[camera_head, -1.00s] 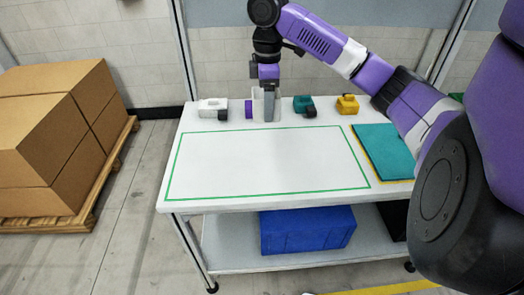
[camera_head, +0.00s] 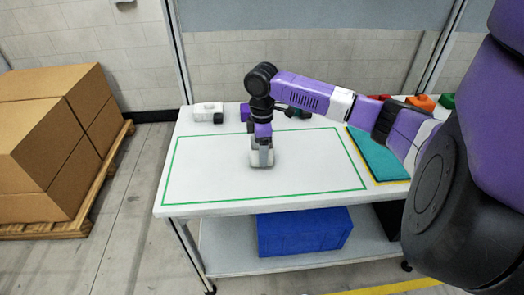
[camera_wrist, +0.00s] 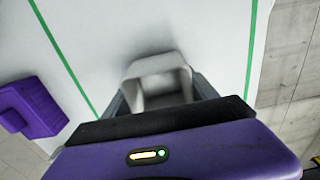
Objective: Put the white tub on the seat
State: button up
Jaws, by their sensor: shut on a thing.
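The white tub (camera_head: 256,157) is a hollow, open-topped box. It is inside the green outline, near its middle in width and toward its back half. My gripper (camera_head: 263,157) points down and is shut on it. In the wrist view the tub (camera_wrist: 155,70) sits between the two grey fingers of my gripper (camera_wrist: 162,97), its open top facing the camera. I cannot tell whether its base touches the table. No thing is clearly marked as the seat; the green-outlined area (camera_head: 215,178) and a teal pad with a yellow edge (camera_head: 378,153) are on the table.
On the white table (camera_head: 200,208), a white-and-black block (camera_head: 207,111) and a purple block (camera_head: 245,112) stand at the back. The purple block also shows in the wrist view (camera_wrist: 38,103). Orange (camera_head: 421,102) and green (camera_head: 447,100) things stand back right. The outlined area's front is clear.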

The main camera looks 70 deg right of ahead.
jog(key=shift+f, duration=0.2)
jog(key=shift+f, duration=0.1)
jog(key=o, duration=1.4)
